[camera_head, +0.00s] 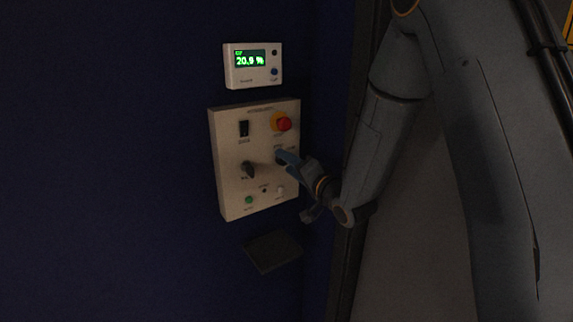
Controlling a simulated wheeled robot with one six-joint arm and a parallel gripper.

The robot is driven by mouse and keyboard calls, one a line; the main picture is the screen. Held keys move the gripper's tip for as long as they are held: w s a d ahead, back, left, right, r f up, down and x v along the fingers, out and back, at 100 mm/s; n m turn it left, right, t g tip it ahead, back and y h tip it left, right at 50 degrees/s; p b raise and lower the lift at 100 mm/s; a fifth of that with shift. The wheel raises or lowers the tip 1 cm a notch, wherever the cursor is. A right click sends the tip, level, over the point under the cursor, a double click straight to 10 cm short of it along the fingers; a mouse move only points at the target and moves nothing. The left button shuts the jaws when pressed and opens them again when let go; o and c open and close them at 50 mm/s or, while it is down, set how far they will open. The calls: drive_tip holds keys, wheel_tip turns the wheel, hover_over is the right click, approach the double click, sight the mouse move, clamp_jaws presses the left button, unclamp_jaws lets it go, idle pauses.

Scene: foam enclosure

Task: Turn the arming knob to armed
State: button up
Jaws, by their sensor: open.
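A cream control panel (230,190) is mounted on the dark blue wall. A black knob (248,169) sits at its left middle; the label below it is too small to read. My gripper (282,156) is at the panel's right side, below the red button, with its jaws open. It covers that part of the panel, where small lettering shows beside the fingertips. A dark shape lies at the fingertips, and I cannot tell whether it is a second knob or part of my gripper. I cannot read which knob is the arming knob, nor its setting. Contact cannot be told.
A red mushroom button (284,124) on a yellow ring sits just above my gripper. A black rocker switch (244,128), a green button (249,200) and a white button (280,191) are nearby. A display box (232,72) reading about 20.9 % hangs above. A dark ledge (272,252) is below.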

drive_tip(key=b+v, duration=0.1)
drive_tip(key=v, duration=0.5)
drive_tip(key=shift+s, duration=0.2)
drive_tip(key=shift+d, duration=0.2)
drive_tip(key=s+d+f+n+g+h, duration=0.3)
drive_tip(key=s+d+f+g+h, duration=0.35)
drive_tip(key=d+f+h, duration=0.45)
drive_tip(key=s+d+f+n+g, duration=0.1)
drive_tip(key=s+d+g, duration=0.1)
drive_tip(key=s, duration=0.8)
drive_tip(key=s+d+f+n+g+y, duration=0.1)
drive_tip(key=s+g, duration=0.4)
drive_tip(key=s, duration=0.5)
drive_tip(key=shift+d, duration=0.8)
